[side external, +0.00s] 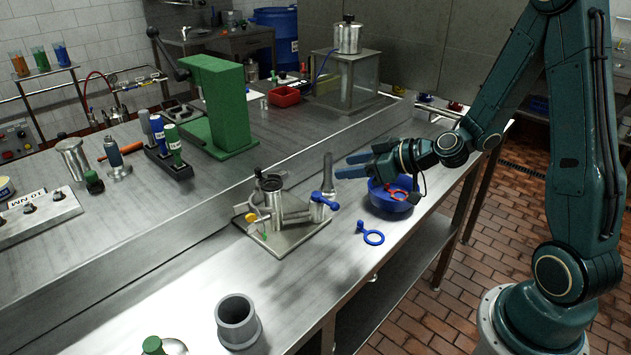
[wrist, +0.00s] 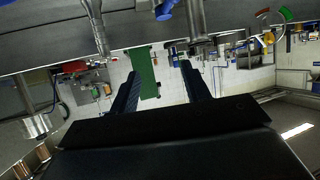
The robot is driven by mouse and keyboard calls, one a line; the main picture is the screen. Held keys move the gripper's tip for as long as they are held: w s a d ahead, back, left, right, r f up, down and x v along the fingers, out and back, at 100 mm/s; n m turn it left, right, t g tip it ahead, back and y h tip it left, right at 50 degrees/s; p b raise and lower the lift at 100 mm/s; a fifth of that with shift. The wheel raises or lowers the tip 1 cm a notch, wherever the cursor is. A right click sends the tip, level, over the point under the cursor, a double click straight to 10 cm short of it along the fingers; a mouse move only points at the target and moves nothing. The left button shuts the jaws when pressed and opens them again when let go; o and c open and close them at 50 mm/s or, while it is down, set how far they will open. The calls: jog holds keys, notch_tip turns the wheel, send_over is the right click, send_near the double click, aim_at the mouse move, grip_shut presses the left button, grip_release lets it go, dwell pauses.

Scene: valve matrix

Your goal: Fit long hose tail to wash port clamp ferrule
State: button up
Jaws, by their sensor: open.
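A grey tapered metal piece (side external: 328,180), probably the long hose tail, stands upright on the bench behind the valve assembly (side external: 272,208). It also shows at the upper left of the upside-down wrist view (wrist: 97,28). The assembly sits on a flat metal plate (side external: 283,240) and has a blue-handled valve (side external: 321,202) at its right side. I cannot tell which end is the wash port ferrule. My gripper (side external: 345,166) is open and empty, level, above and right of the tapered piece. In the wrist view, nothing is between its fingers (wrist: 160,70).
A blue ring clamp (side external: 372,237) lies near the bench's front edge. A blue bowl (side external: 388,204) with red clamps stands below my gripper. A grey cup (side external: 237,322) is at the front. A green press (side external: 218,105) stands behind. The bench left of the plate is clear.

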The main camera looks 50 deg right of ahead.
aim_at(332, 164)
jog(key=d+f+m+t+h, duration=0.1)
jog(key=d+f+m+h, duration=0.2)
jog(key=d, duration=0.4)
jog(key=shift+w+d+f+t+h, duration=0.3)
jog(key=shift+f, duration=0.1)
jog(key=shift+w, duration=0.1)
jog(key=x, duration=0.7)
jog(key=shift+w+f, duration=0.3)
jog(key=shift+w, duration=0.35)
jog(key=shift+w, duration=0.1)
jog(key=shift+x, duration=2.5)
jog(key=shift+f, duration=0.1)
grip_shut()
